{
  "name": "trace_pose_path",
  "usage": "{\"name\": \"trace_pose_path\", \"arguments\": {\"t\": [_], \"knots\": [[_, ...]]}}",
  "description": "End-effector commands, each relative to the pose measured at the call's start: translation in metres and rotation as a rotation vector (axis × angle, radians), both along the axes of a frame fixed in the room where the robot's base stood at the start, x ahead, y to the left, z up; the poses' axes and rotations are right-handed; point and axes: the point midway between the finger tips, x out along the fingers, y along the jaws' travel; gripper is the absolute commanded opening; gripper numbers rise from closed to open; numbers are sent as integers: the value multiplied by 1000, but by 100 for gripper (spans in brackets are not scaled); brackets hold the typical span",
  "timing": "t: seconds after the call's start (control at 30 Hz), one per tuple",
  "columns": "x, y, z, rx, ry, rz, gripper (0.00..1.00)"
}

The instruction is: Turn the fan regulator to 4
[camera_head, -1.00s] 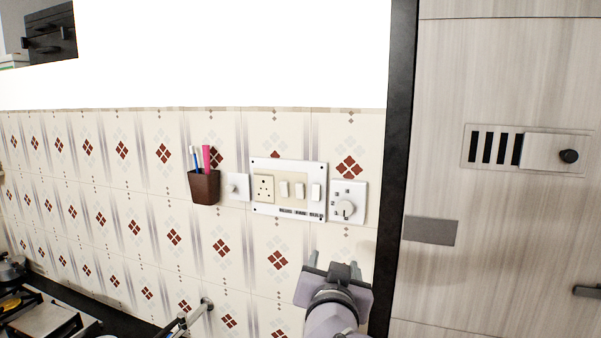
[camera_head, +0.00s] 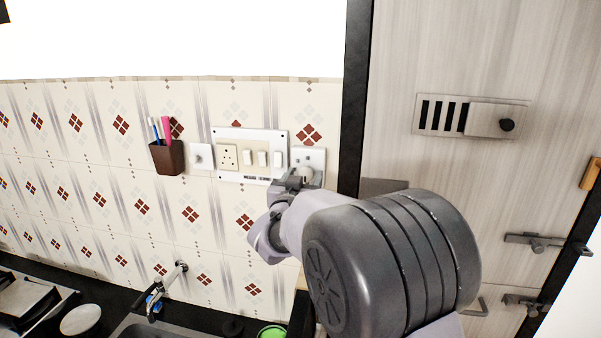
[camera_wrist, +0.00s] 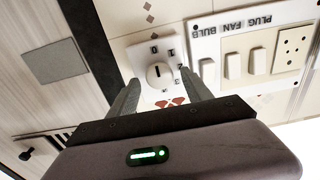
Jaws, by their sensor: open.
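The fan regulator is a square white plate (camera_head: 314,157) on the tiled wall, right of the switch board. It has a round white knob (camera_head: 306,173), partly hidden by my gripper in the head view. The wrist view shows the plate upside down, with numbers around the knob (camera_wrist: 157,77); 0, 1, 2 and 3 can be made out. A short dark mark on the knob appears to point toward the 0. My gripper (camera_wrist: 161,80) is open, its two fingers on either side of the knob. I cannot tell whether they touch it.
The switch board (camera_head: 249,177) sits just left of the regulator, labelled plug, fan and bulb. A small white plate (camera_head: 201,157) and a brown holder (camera_head: 167,158) with brushes are further left. A dark door frame (camera_head: 352,110) stands close on the right. A tap (camera_head: 170,280) is below.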

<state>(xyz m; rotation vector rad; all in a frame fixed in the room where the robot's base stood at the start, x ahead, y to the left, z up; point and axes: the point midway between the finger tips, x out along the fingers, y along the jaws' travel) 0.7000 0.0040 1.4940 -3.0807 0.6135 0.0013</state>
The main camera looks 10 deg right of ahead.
Motion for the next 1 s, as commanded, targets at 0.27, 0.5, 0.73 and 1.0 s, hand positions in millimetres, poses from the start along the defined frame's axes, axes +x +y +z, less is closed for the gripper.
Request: {"name": "trace_pose_path", "arguments": {"t": [0.27,0.5,0.73,1.0], "knots": [[10,-4,0,-1,0,1,58],[9,-4,0,-1,0,1,32],[9,-4,0,0,0,1,0],[9,-4,-3,51,-22,0,0]]}}
